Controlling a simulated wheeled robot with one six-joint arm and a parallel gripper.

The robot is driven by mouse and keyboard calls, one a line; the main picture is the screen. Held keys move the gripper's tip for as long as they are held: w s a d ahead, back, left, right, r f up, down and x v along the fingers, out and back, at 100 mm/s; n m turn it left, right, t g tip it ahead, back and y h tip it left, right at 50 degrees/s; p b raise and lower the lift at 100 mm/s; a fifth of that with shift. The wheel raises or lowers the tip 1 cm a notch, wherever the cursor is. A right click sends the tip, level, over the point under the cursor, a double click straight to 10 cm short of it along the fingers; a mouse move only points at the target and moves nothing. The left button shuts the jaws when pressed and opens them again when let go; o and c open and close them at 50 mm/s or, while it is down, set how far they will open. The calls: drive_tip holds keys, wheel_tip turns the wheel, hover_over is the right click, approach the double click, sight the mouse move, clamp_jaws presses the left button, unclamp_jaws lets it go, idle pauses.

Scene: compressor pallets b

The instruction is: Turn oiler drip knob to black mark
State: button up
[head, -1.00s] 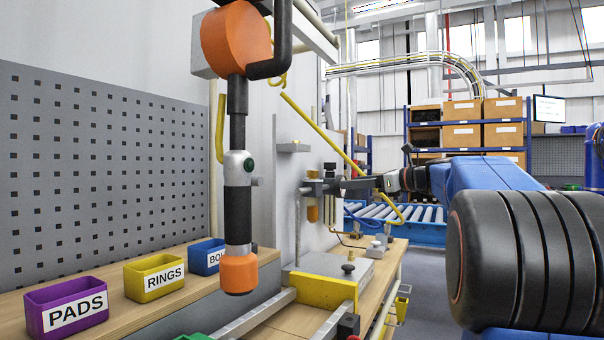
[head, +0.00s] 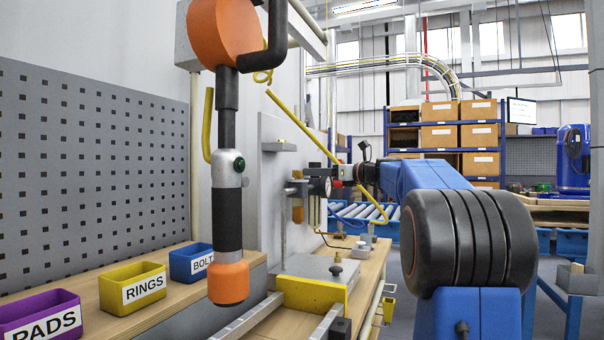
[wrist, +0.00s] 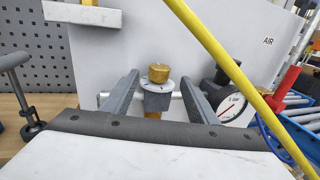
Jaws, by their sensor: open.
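The brass oiler drip knob (wrist: 158,73) stands upright on a pale round collar (wrist: 157,84) in the wrist view. I cannot make out the black mark on it. My gripper (wrist: 160,80) is open, one finger left and one right of the knob and collar, with gaps on both sides. I cannot tell how far beyond the fingertips the knob is. In the head view, the oiler's amber bowl (head: 297,210) hangs by the grey panel. My gripper is small there and partly hidden behind the fittings, at the end of my blue arm.
A pressure gauge (wrist: 232,108) sits close right of the right finger. A yellow hose (wrist: 228,65) crosses diagonally on the right, beside a red handle (wrist: 285,88). A hanging orange-tipped tool (head: 229,280) is in front of the bench. Bins, including RINGS (head: 133,288), line the left.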

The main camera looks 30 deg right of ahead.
sight(298, 174)
drive_tip(key=x, duration=0.7)
drive_tip(key=c, duration=1.1)
